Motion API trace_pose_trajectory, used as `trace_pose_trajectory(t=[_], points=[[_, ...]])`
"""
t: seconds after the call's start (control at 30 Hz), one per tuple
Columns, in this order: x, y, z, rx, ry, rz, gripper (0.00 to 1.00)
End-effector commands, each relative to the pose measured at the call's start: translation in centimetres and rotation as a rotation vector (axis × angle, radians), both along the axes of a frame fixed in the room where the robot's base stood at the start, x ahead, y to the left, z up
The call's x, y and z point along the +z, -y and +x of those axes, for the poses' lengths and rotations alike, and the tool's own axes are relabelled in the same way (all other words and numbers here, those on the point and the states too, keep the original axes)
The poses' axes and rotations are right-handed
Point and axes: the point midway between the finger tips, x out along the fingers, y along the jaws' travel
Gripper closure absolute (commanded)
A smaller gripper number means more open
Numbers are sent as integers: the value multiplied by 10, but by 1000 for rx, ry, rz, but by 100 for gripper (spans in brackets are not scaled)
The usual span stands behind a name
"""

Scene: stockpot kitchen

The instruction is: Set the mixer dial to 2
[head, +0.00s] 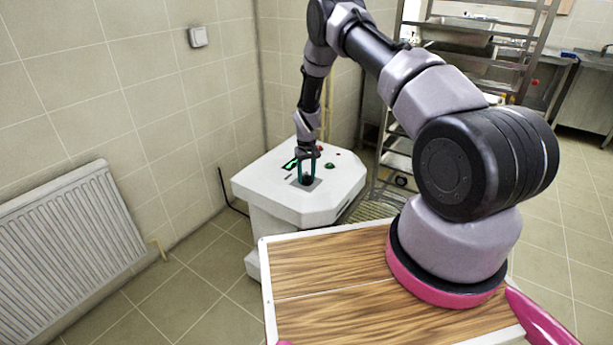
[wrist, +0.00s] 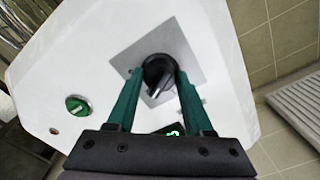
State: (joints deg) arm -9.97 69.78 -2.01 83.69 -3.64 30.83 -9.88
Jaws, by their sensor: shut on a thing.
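The mixer (head: 262,190) is a white cabinet standing by the tiled wall in the head view. Its dial (wrist: 157,76) is a black round knob on a grey square plate (wrist: 185,55) in the wrist view. My gripper (wrist: 160,80) reaches down from above, with its green fingers on both sides of the dial, shut on it.
A green button (wrist: 78,106) sits on the mixer top beside the plate. A red button (head: 320,149) is near its back edge. A white radiator (head: 65,250) hangs on the left wall. A metal rack (head: 400,150) stands behind the mixer on the right.

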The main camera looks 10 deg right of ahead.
Motion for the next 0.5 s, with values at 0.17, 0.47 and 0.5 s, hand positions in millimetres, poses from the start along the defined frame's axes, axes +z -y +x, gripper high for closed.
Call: trace_pose_trajectory(t=[0.17, 0.47, 0.5], points=[[1, 0, 1, -2, 1, 0, 100], [0, 0, 1, -1, 1, 0, 18], [0, 0, 1, -1, 1, 0, 18]])
